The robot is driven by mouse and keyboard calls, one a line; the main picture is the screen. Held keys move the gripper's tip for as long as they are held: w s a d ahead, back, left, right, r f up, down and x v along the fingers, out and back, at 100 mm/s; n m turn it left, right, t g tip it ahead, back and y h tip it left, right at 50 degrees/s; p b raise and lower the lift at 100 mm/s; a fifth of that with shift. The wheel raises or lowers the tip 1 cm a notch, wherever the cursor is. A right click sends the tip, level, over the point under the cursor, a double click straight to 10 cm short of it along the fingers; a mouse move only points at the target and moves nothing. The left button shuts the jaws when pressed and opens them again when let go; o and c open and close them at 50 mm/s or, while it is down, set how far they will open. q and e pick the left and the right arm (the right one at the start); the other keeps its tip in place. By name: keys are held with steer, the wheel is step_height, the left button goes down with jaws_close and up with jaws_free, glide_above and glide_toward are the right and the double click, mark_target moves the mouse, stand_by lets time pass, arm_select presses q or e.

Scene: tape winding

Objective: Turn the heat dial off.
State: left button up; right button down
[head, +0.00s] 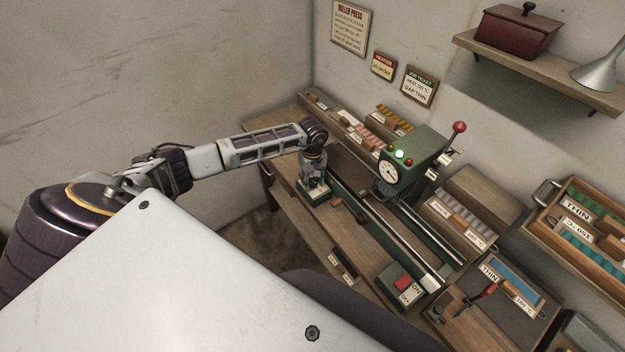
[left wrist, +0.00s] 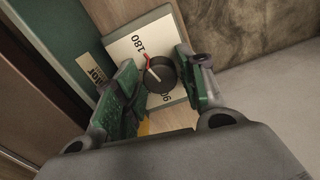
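The heat dial (left wrist: 159,74) is a dark round knob with a red and white pointer, on a pale plate (left wrist: 124,46) marked 180 and another number partly covered. In the left wrist view my left gripper (left wrist: 160,84) is open, with one green-padded finger on each side of the dial. I cannot tell whether the fingers touch it. In the head view my left gripper (head: 314,185) points down at the left end of the green press (head: 410,158), and it hides the dial there. My right gripper is not in view.
A red button on a green box (head: 402,282) stands at the bench front. A lever with a red knob (head: 459,127) rises from the press. Wooden trays (head: 570,258) of labelled pieces lie to the right.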

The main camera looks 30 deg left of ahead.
arm_select(q)
steer(key=c, duration=0.6)
